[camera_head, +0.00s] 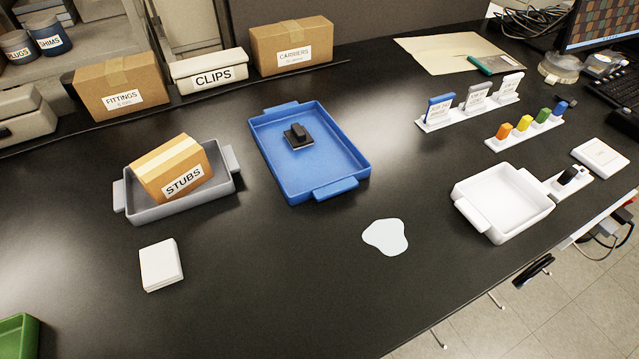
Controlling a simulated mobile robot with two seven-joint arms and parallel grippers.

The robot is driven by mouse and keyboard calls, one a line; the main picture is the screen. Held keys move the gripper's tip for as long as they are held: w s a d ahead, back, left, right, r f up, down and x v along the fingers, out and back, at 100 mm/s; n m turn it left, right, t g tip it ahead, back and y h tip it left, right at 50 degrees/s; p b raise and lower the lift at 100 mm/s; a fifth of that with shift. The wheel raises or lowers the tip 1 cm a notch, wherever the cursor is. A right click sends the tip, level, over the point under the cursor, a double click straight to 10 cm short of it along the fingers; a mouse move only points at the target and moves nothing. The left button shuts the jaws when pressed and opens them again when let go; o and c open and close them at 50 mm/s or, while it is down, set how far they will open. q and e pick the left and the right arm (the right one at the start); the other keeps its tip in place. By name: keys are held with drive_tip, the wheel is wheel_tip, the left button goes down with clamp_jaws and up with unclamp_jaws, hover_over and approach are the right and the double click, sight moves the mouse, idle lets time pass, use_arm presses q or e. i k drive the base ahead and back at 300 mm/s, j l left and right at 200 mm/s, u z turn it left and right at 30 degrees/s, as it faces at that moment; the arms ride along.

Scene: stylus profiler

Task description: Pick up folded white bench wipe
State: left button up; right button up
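A folded white wipe (161,265) lies flat on the black bench at the left front, below the grey tray. It is a small squarish stack and nothing covers it. A second white, flat, squarish item (599,157) lies at the far right; faint marks show on its top. Neither of my grippers shows in the head view.
A grey tray (180,210) holds a tilted STUBS box (172,172). A blue tray (310,180) holds a small dark object (298,136). A pale puddle-like patch (385,237) lies right of centre. A white tray (505,205) stands right; a green container (18,338) is front left.

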sight(161, 265)
drive_tip(key=u, duration=1.45)
